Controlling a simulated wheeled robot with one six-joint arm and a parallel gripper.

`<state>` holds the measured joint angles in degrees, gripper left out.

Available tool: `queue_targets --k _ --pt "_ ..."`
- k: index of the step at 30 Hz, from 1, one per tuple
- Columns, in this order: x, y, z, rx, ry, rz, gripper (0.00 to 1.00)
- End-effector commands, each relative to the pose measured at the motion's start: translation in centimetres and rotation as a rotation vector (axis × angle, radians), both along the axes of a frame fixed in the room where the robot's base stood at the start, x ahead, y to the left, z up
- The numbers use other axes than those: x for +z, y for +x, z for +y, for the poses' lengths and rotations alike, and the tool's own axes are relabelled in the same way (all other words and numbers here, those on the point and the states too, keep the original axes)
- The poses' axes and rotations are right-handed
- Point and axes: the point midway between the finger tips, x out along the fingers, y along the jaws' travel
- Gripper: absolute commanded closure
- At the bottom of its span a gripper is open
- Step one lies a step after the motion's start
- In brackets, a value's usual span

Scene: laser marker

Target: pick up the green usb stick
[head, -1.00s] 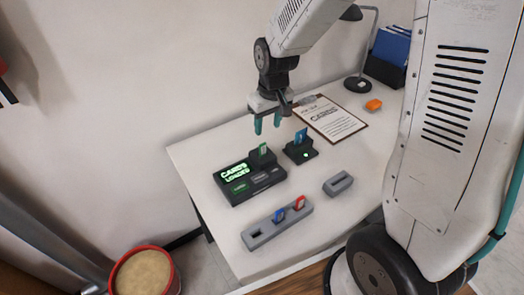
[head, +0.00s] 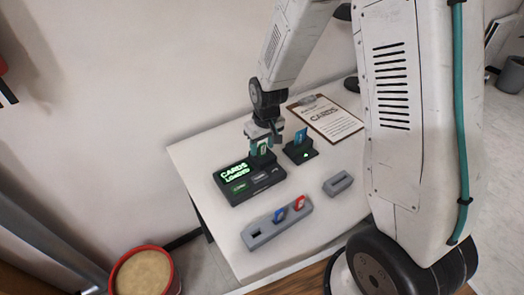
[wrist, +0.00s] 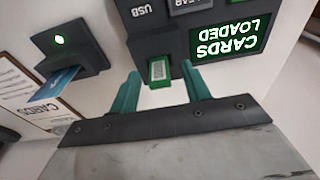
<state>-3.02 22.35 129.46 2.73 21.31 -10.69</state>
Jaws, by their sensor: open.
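The green usb stick (wrist: 158,72) stands plugged into the dark console (head: 237,190) whose screen reads "CARDS LOADED". In the head view the stick (head: 263,146) is partly covered by my gripper. My gripper (wrist: 160,88) is open. Its teal fingers are on either side of the stick, with a visible gap to each in the wrist view. I cannot tell whether they are low enough to enclose it.
A small dark reader (head: 301,152) with a blue card stands close to the right. A grey holder (head: 262,238) with a blue and a red card is in front, and an empty grey holder (head: 338,184) lies to the right. A clipboard (head: 325,118) lies behind.

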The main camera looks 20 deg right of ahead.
Motion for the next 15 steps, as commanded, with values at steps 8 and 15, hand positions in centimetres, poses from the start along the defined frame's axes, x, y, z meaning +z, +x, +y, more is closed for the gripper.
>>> queue_targets --k 8,15 --pt "0.03 -0.02 0.01 0.0 0.0 0.001 1.0" --pt "0.05 -0.02 0.02 0.0 0.0 0.001 1.0"
